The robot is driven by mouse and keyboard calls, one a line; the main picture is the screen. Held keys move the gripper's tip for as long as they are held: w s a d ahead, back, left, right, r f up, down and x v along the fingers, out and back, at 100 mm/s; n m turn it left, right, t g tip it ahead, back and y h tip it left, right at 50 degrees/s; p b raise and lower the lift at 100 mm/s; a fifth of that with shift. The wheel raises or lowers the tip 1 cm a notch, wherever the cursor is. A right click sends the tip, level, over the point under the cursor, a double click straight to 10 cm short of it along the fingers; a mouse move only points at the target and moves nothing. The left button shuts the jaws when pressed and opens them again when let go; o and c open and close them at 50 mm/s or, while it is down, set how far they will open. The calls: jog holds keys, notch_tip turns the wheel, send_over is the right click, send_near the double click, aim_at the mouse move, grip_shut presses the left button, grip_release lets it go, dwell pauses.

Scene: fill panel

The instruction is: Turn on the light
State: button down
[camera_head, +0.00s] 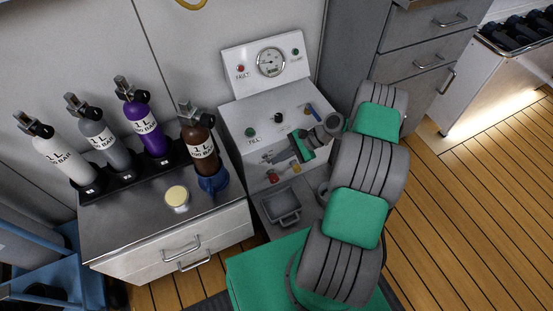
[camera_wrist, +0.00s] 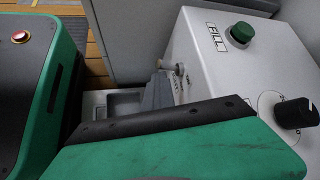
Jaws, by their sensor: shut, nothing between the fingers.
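The white fill panel (camera_head: 236,112) has a green FILL button (camera_head: 250,132) on its sloped top. The button also shows in the wrist view (camera_wrist: 241,34). A black knob (camera_head: 278,117) sits to its right; in the wrist view the knob (camera_wrist: 296,113) is at the right edge. The upright back carries a red FAULT lamp (camera_head: 240,68), a round gauge (camera_head: 271,62) and a green lamp (camera_head: 295,51). I cannot tell whether either lamp is lit. No switch is clearly marked for a light. My gripper (camera_head: 296,157) is shut and empty, close over the panel's front.
Several gas bottles stand in a black rack on the left cabinet (camera_head: 120,225), with a brown bottle (camera_head: 200,150) nearest the panel. Wooden floor (camera_head: 460,220) is clear at right.

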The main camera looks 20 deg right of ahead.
jog(key=p+v, duration=0.1)
jog(key=v, duration=0.6)
jog(key=shift+d+r, duration=0.1)
jog(key=shift+r, duration=0.05)
